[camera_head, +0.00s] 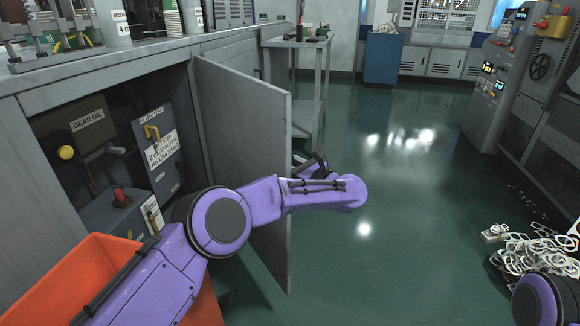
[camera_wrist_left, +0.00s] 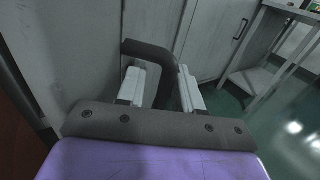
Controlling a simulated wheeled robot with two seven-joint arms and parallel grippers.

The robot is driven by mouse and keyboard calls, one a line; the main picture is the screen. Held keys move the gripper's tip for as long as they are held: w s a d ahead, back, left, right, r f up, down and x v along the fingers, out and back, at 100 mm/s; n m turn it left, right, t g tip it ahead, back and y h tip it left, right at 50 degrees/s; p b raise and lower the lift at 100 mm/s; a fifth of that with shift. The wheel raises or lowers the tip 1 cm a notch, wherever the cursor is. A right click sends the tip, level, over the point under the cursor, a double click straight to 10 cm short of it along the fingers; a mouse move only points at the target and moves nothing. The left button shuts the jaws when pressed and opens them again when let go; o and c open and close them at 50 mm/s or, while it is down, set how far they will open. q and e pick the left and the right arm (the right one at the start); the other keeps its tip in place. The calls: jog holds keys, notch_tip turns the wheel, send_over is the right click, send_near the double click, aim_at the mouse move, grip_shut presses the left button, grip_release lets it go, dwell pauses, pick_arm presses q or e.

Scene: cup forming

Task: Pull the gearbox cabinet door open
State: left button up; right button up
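The gearbox cabinet door (camera_head: 240,130) is a tall grey panel standing swung well out from the cabinet, so the inside shows. My left arm reaches across in front of it and bends back behind its free edge. My left gripper (camera_head: 313,165) is partly hidden there. In the left wrist view, its two pale fingers (camera_wrist_left: 161,88) stand apart beside a dark U-shaped handle (camera_wrist_left: 150,50). One bar of the handle appears between the fingers, with a gap to the left finger. I cannot tell whether the fingers touch it. My right gripper is out of view.
Inside the cabinet (camera_head: 75,140) are a gear oil box (camera_head: 88,122), a labelled panel with a yellow handle (camera_head: 152,135) and a red knob (camera_head: 121,195). An orange bin (camera_head: 95,255) stands front left. White scrap (camera_head: 535,260) lies right. The green floor (camera_head: 400,240) between is clear.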

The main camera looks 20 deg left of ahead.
pick_arm(q)
jog(key=shift+f, duration=0.15)
jog(key=shift+d, duration=0.5)
jog(key=p+v, duration=0.1)
jog(key=v, duration=0.9)
jog(key=shift+s+p, duration=0.15)
jog(key=shift+p, duration=0.2)
jog(key=shift+c, duration=0.4)
